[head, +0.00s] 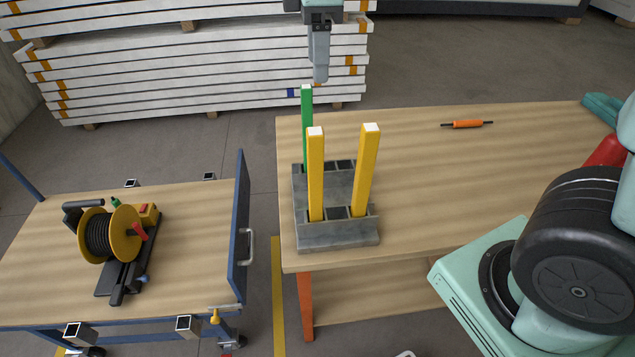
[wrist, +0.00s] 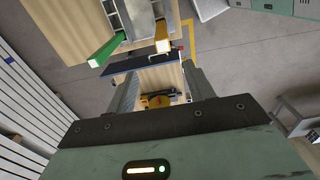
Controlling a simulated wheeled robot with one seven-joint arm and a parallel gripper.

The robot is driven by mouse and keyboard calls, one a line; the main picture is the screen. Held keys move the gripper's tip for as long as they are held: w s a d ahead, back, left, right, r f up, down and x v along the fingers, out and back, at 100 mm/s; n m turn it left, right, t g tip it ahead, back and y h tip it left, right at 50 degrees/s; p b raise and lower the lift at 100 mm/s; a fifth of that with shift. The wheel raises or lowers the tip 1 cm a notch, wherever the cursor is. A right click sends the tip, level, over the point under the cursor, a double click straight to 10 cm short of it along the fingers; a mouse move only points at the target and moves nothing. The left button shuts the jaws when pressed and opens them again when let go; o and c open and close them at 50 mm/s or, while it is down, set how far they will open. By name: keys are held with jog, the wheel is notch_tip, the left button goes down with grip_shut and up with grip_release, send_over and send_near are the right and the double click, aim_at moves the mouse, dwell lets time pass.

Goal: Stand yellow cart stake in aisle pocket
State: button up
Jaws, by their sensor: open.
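Two yellow stakes, a left one (head: 316,175) and a right one (head: 367,170), stand upright in a grey block rack (head: 338,238) on the wooden table. A green stake (head: 307,120) stands behind them; it also shows in the wrist view (wrist: 106,50). My gripper (head: 320,75) hangs beyond the rack at the top, open and empty, apart from the stakes. In the wrist view, its fingers (wrist: 160,72) are spread. The cart (head: 190,260) at left has square pockets, near ones (head: 73,329) (head: 187,322) and far ones (head: 130,183) (head: 209,176), all looking empty. Which is the aisle pocket, I cannot tell.
A cable reel (head: 110,235) and dark tool lie on the cart. A blue panel (head: 239,225) with a handle rises at its right end, facing the table across a narrow gap. An orange tool (head: 467,124) lies on the table. Stacked white panels (head: 200,75) stand behind.

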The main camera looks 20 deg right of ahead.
jog(key=p, duration=0.2)
send_near(315, 147)
jog(key=f, duration=0.2)
jog(key=w+f, duration=0.1)
jog(key=f, duration=0.1)
jog(key=d+f, duration=0.1)
jog(key=f, duration=0.1)
jog(key=shift+w+d, duration=0.1)
jog(key=shift+w, duration=0.2)
jog(key=shift+s+a+f+p, duration=0.15)
jog(key=shift+f+p, duration=0.4)
jog(key=shift+f, duration=0.8)
jog(key=shift+w+a+f+p, duration=0.1)
jog(key=shift+f+p, duration=0.45)
jog(key=shift+f, duration=0.8)
grip_shut()
